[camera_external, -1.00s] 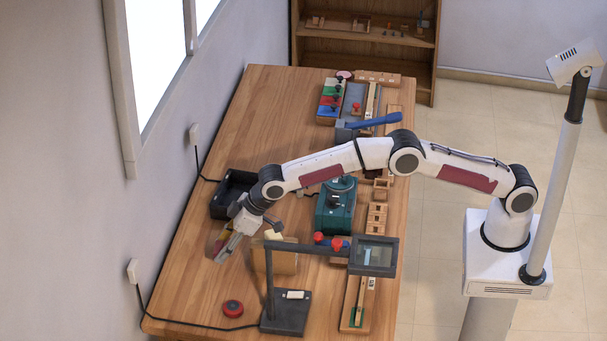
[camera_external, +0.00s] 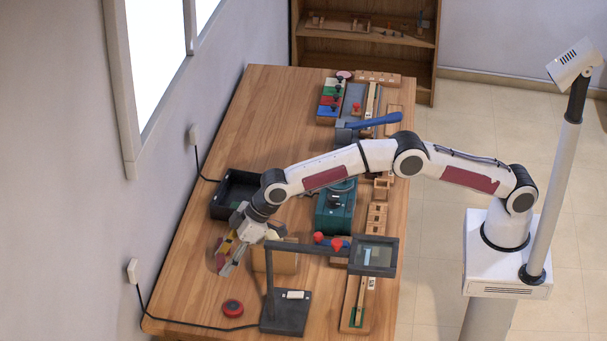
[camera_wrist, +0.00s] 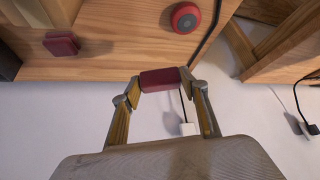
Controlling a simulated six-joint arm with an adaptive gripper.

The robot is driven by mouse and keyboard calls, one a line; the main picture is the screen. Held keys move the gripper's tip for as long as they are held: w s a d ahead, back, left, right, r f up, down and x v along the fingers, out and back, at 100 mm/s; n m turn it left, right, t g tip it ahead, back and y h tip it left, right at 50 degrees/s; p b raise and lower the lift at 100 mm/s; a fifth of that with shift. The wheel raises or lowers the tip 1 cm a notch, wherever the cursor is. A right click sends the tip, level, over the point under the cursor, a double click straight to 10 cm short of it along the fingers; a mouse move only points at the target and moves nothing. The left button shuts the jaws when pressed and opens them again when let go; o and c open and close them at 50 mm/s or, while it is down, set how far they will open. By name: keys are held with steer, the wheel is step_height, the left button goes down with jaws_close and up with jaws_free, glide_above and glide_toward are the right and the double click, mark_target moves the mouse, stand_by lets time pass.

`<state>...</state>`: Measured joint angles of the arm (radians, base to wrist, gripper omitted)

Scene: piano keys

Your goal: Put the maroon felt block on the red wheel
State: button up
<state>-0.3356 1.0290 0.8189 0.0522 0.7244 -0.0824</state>
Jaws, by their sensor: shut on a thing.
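My gripper (camera_wrist: 160,82) is shut on a maroon block (camera_wrist: 161,77), held across its two fingertips in the wrist view. In the external view my gripper (camera_external: 228,266) hangs over the near left part of the table; the held block is hard to make out there. A second maroon block (camera_wrist: 61,44) lies on the wood at the upper left of the wrist view.
A black lamp-like stand with a magnifier frame (camera_external: 374,256) rises right of the wheel, its arm close to my gripper. A wooden box (camera_external: 275,262) stands behind that arm. A black tray (camera_external: 226,204) lies farther back. A black cable (camera_external: 180,324) runs past the wheel.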

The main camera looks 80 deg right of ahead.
steer(key=s+a+r+n+g+y, duration=0.1)
steer(key=s+a+n+y, duration=0.1)
steer(key=a+n, duration=0.3)
steer(key=shift+s+r+n+g+y, duration=0.3)
steer(key=shift+s+r+g, duration=0.1)
steer(key=shift+s, duration=0.25)
steer(key=shift+f, duration=0.15)
glide_above(229, 310)
steer(key=s+d, duration=0.1)
steer(key=d, duration=0.1)
steer(key=shift+s+a+f, duration=0.1)
steer(key=shift+f, duration=1.15)
steer(key=shift+s+a+f, duration=0.1)
steer(key=shift+f, duration=1.1)
steer(key=shift+f, duration=2.5)
steer(key=shift+f, duration=0.1)
